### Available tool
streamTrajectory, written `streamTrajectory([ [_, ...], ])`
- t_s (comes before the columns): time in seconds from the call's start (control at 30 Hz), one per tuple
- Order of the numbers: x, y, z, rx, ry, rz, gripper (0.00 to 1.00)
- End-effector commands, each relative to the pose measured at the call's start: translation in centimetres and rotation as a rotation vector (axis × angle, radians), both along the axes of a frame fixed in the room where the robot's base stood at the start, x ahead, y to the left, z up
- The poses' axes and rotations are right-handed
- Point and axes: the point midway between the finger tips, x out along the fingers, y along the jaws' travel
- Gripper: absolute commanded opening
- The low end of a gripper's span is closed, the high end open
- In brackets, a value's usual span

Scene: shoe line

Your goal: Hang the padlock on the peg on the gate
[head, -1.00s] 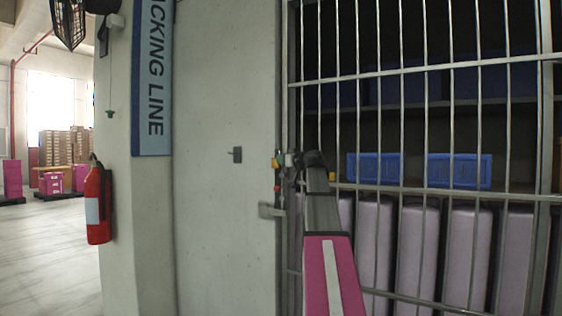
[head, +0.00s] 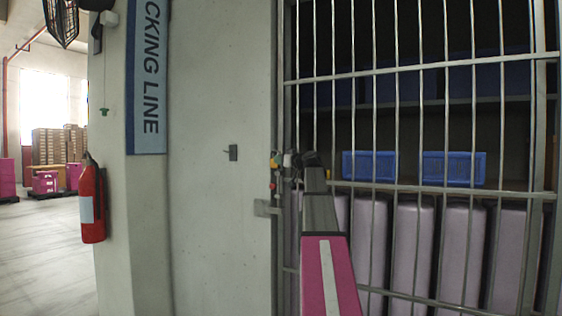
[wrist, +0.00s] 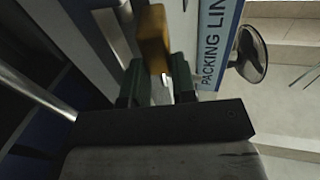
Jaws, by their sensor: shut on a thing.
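The padlock is a brass-yellow block (wrist: 153,40) between the two green fingers of my gripper (wrist: 157,78) in the wrist view. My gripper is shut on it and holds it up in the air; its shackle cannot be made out. In the head view my gripper (head: 284,160) is at the left edge of the barred gate (head: 420,190), with the padlock (head: 274,160) small at its tip.
A metal latch plate (head: 266,208) sits below my gripper at the gate's left edge. Behind the bars are blue crates (head: 375,166) and tall pale boxes (head: 412,250). A fire extinguisher (head: 92,205) and a PACKING LINE sign (head: 150,80) are at the left.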

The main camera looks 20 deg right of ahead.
Motion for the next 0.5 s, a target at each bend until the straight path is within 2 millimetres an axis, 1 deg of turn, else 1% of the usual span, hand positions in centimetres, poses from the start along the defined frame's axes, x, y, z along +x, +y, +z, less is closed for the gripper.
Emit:
streamTrajectory([
  [0.27, 0.01, 0.00, 0.04, 0.000, -0.001, 0.000, 0.00],
  [0.3, 0.01, 0.00, 0.03, 0.000, -0.001, 0.000, 0.35],
  [0.37, 0.00, 0.01, 0.03, 0.000, -0.001, 0.000, 0.54],
  [0.5, 0.00, 0.01, 0.02, 0.000, 0.000, 0.000, 0.55],
])
